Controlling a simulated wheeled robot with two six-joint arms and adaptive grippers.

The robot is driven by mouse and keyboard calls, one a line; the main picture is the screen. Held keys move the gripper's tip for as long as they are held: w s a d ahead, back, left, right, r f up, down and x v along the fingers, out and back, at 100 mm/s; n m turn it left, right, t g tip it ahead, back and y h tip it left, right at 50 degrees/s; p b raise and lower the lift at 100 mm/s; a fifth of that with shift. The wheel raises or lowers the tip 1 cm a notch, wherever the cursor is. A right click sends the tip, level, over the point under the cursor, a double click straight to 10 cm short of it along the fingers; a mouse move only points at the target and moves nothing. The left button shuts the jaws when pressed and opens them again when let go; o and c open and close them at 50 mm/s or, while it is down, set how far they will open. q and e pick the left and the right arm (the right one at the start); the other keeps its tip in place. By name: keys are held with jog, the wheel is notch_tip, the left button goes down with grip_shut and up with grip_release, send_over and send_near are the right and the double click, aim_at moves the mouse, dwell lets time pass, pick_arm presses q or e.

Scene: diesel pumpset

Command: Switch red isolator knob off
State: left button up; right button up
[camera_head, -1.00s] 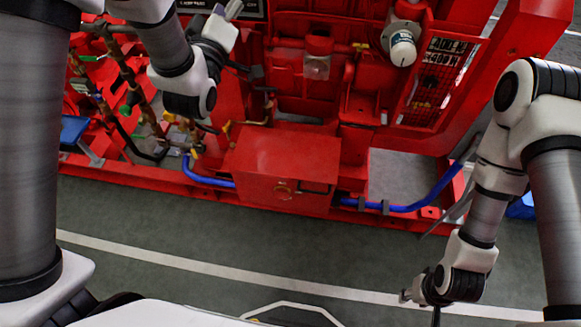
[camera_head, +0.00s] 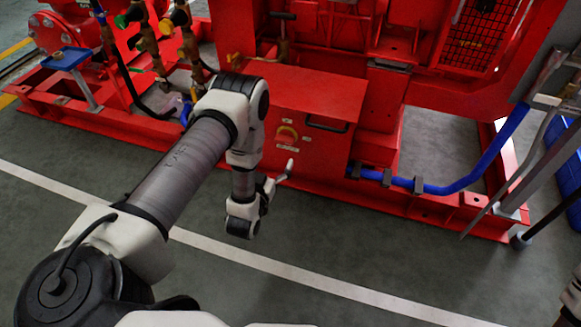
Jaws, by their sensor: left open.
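The red isolator knob (camera_head: 287,134) sits on the front face of a red box (camera_head: 318,92), on a yellowish round plate with small labels around it. It is small, and I cannot tell its exact setting. My left gripper (camera_head: 287,172) is just below and in front of the knob in the picture, apart from it. It is open and empty, seen mostly from behind, with one light finger showing clearly. My right gripper is out of view; only a bit of that arm shows at the bottom right corner.
A dark handle (camera_head: 327,124) is to the right of the knob on the box. A blue pipe (camera_head: 460,186) runs low along the red base frame to the right. Grey poles lean at the far right. The grey floor in front is clear, with a white line.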

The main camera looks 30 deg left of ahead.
aim_at(283, 141)
pick_arm(q)
jog(key=b+x, duration=0.2)
jog(key=x, duration=0.5)
jog(key=shift+f+b, duration=0.15)
jog(key=shift+b, duration=0.2)
jog(key=shift+w, duration=0.3)
jog(key=c, duration=1.1)
